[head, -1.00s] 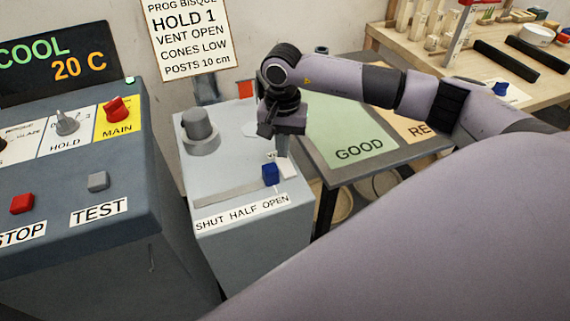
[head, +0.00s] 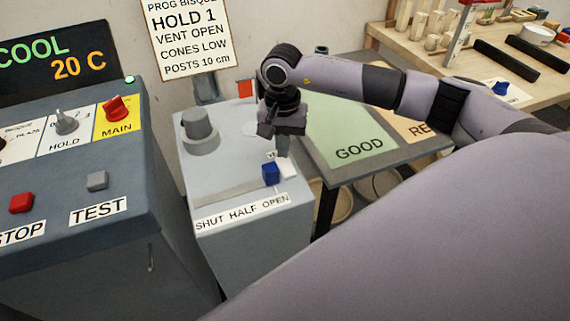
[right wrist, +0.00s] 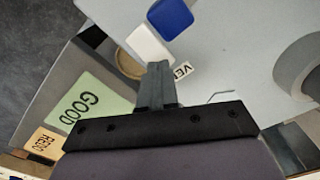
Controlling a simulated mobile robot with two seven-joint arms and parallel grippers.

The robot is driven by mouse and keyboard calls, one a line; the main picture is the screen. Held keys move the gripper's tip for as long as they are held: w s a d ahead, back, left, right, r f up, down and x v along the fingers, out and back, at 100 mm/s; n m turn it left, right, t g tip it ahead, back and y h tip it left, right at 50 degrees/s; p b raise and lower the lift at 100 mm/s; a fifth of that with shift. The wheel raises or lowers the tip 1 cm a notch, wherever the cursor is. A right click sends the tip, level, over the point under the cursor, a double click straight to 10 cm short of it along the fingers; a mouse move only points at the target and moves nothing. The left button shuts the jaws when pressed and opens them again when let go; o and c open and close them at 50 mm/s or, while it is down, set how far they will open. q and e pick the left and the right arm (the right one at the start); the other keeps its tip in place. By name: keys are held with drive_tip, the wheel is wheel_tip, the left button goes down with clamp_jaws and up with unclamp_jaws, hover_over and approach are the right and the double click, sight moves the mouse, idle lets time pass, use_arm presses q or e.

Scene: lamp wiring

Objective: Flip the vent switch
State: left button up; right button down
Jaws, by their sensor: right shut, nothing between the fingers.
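A grey vent box (head: 225,173) has a slot labelled SHUT, HALF, OPEN along its front edge. A blue block (head: 270,174) sits at the OPEN end of the slot. A small white block (head: 288,169) is beside it; both also show in the right wrist view, blue (right wrist: 170,17) and white (right wrist: 150,46). A partly hidden label starting "VE" (right wrist: 183,70) lies near the white block. My right gripper (head: 283,153) is shut and empty, its fingertips pointing down close by the white block. I cannot tell whether they touch. My left gripper is not in view.
A round grey knob (head: 199,130) stands on the box behind the slot. The control panel (head: 70,175) with knobs and buttons is at the left. A table with a green GOOD mat (head: 350,130) is at the right. A wall notice (head: 187,40) reads VENT OPEN.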

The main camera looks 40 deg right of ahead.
drive_tip(key=shift+f+b, duration=0.75)
drive_tip(key=shift+f, duration=0.2)
idle(0.3)
drive_tip(key=shift+r+p, duration=2.15)
drive_tip(key=shift+r, duration=1.45)
drive_tip(key=shift+f, duration=0.1)
